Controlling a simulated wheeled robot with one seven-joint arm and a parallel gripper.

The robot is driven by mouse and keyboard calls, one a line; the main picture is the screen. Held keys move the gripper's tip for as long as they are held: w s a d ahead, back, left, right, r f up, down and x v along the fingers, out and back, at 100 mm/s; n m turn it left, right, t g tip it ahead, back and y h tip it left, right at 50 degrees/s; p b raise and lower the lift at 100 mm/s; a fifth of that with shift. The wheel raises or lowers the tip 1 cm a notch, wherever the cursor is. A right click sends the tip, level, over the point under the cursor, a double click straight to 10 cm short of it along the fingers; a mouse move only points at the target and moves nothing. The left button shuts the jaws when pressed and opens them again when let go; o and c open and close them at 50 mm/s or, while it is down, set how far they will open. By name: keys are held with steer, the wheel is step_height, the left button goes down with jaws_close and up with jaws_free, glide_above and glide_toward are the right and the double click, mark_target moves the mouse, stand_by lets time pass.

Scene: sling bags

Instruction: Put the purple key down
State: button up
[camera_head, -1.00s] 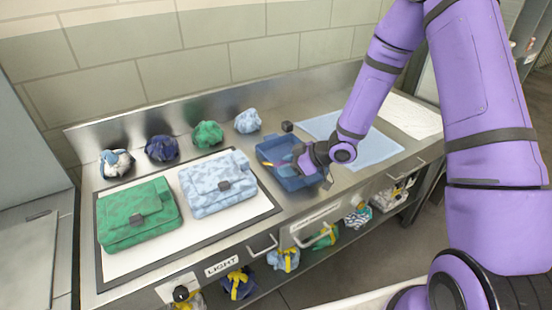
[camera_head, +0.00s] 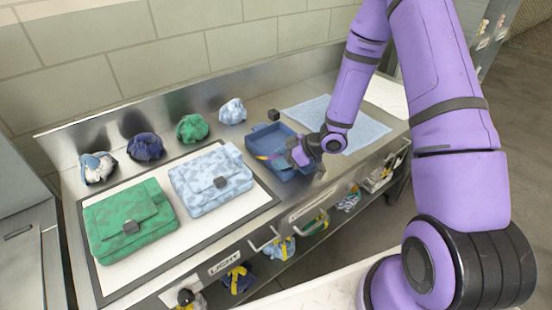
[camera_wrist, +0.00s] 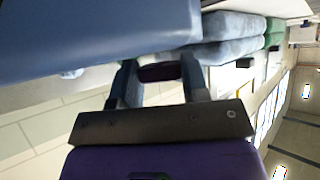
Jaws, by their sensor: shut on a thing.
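A blue tray (camera_head: 262,135) sits on the steel counter, right of the light blue bag. My gripper (camera_head: 285,157) is low at the tray's right front side. In the wrist view my gripper (camera_wrist: 160,78) is shut on a small dark purple piece, which I take to be the purple key (camera_wrist: 160,73). Most of the key is hidden between the fingers, and I cannot tell if it touches the tray. A small yellow-tipped thing (camera_head: 262,157) shows by the fingertips in the tray.
A green bag (camera_head: 130,225) and a light blue bag (camera_head: 210,182) lie on a white board with a dark border. Several crumpled bags line the back. A small dark block (camera_head: 274,115) stands behind the tray. A pale blue cloth (camera_head: 350,130) lies flat to the right.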

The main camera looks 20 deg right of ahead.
steer(key=shift+a+f, duration=0.1)
steer(key=shift+f, duration=0.25)
steer(key=shift+f, duration=0.25)
steer(key=o, duration=1)
